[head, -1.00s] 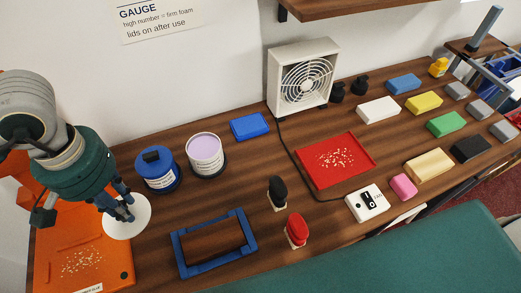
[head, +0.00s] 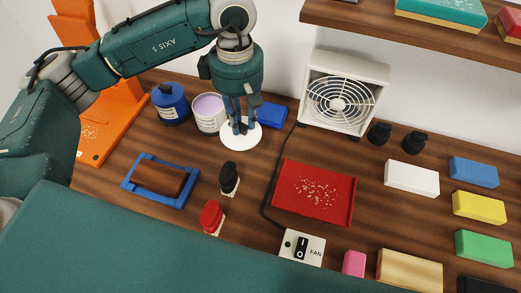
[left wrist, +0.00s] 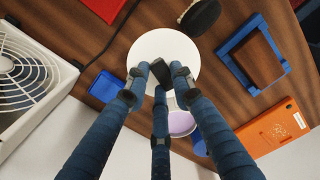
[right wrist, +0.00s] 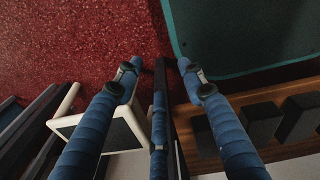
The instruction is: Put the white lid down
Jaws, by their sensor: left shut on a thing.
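The white lid (head: 241,145) is a round disc beside the lilac-topped open tin (head: 209,106), on its right in the head view. My left gripper (head: 240,129) is shut on the lid's dark knob (left wrist: 160,78), pointing down. The lid's white face (left wrist: 160,45) fills the space under the fingers in the left wrist view. I cannot tell whether the lid touches the counter or hangs just above it. My right gripper (right wrist: 158,78) is open and empty, over red floor, away from the counter's top.
A blue lidded tin (head: 171,108) stands left of the lilac one. A blue block (head: 271,116) and a fan (head: 343,97) are behind and right. Bare wood (head: 257,167) shows before the lid.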

